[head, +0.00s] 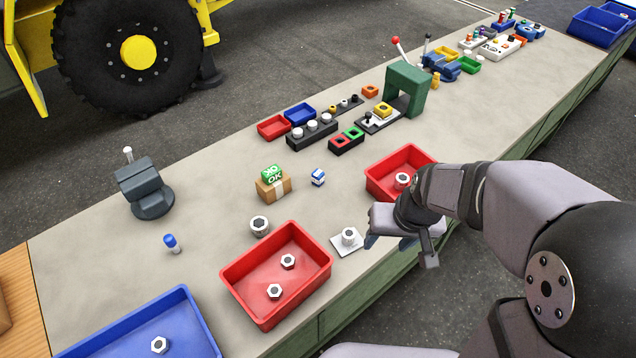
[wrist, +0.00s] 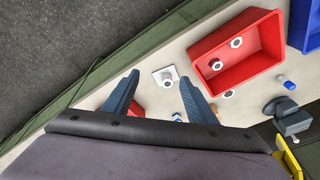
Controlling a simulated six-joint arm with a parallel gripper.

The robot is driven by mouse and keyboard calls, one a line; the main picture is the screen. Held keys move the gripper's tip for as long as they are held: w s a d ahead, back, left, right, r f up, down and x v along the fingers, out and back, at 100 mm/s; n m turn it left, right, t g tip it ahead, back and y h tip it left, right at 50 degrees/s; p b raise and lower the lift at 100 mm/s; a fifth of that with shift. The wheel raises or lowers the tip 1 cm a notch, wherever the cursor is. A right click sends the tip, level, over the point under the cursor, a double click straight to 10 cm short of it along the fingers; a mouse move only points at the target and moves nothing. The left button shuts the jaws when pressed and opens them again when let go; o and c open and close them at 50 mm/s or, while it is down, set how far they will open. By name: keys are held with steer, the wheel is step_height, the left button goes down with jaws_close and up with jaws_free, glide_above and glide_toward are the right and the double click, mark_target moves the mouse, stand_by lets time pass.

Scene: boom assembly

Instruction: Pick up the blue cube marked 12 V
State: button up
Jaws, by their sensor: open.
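The small blue and white cube (head: 318,178) stands on the bench to the right of the cardboard box with the green OK block; its marking is too small to read. In the wrist view a small blue and white piece (wrist: 177,117), seemingly the cube, shows beside the right finger, partly hidden. My gripper (head: 388,243) is open and empty over the bench's front edge, apart from the cube and nearer the front. Its two spread fingers also show in the wrist view (wrist: 158,77), with the white plate between and beyond their tips.
The white plate with a nut (head: 348,238) lies near my gripper. Red trays (head: 243,292) with nuts stand at the front. The cardboard box (head: 273,189) is beside the cube. A grey vise (head: 146,188) and a blue cylinder (head: 171,243) stand at left.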

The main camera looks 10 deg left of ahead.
steer(key=w+a+f+t+b, duration=0.25)
steer(key=w+a+b, duration=0.2)
steer(key=w, duration=0.45)
steer(key=w+a+f+t+y+b, duration=0.1)
steer(key=w+a+f+t+b, duration=0.15)
steer(key=w+a, duration=0.45)
steer(key=w+a+f+t+b, duration=0.1)
steer(key=w+a+t+b, duration=0.3)
steer(key=w, duration=0.7)
steer(key=m+t+h+b, duration=0.25)
steer(key=h+b, duration=0.25)
steer(key=b, duration=0.4)
glide_above(317, 176)
steer(key=s, duration=0.1)
step_height(317, 176, down, 8)
steer(key=shift+g+y, duration=0.25)
steer(key=shift+y, duration=0.15)
steer(key=shift+s+a+f, duration=0.1)
steer(key=shift+a+f, duration=0.05)
steer(key=shift+f, duration=2.1)
step_height(317, 176, down, 3)
steer(key=shift+r, duration=0.2)
steer(key=shift+x, duration=0.85)
steer(key=shift+w+f, duration=0.15)
steer(key=shift+w, duration=0.5)
steer(key=shift+c, duration=0.7)
steer(key=c, duration=0.9)
